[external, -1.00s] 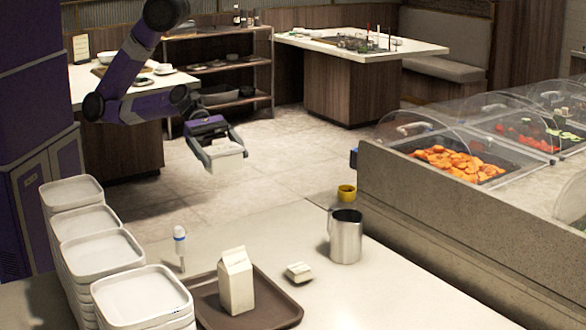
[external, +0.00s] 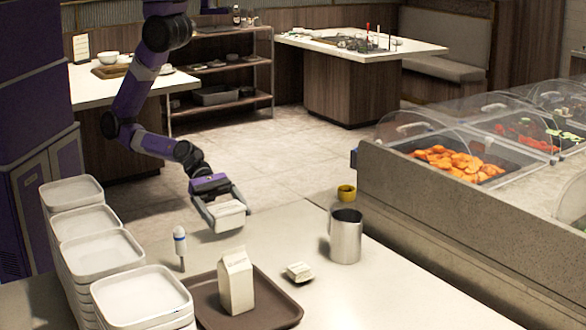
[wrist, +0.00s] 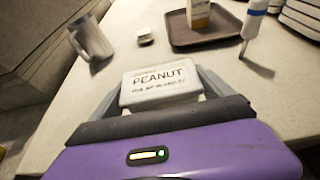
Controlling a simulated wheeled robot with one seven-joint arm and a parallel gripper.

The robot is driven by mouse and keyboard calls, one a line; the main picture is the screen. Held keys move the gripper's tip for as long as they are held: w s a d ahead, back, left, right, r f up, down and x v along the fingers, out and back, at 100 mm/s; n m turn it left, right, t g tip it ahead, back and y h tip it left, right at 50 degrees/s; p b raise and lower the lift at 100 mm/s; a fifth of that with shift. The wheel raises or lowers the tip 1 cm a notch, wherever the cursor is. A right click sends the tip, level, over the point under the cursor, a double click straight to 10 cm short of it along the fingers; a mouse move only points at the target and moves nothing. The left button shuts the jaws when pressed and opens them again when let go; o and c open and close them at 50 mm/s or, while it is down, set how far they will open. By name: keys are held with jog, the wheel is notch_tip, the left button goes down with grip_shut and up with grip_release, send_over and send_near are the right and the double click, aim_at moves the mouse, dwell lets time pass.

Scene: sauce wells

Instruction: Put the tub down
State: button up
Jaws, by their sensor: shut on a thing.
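The tub is a white box-shaped container with a lid that reads "PEANUT" in the wrist view (wrist: 160,84); it also shows in the external view (external: 225,215). My gripper (external: 220,212) is shut on the tub, with a finger on either side of it. In the external view it holds the tub by the far edge of the pale counter (external: 330,285), behind the brown tray. I cannot tell exactly how high the tub is above the counter.
A brown tray (external: 283,312) holds a white carton (external: 236,285). Counter right of the packet is clear.

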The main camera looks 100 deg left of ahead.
aim_at(226, 222)
jog(key=shift+f, duration=1.45)
jog(key=shift+f, duration=0.15)
jog(key=o, duration=1.5)
jog(key=shift+c, duration=0.2)
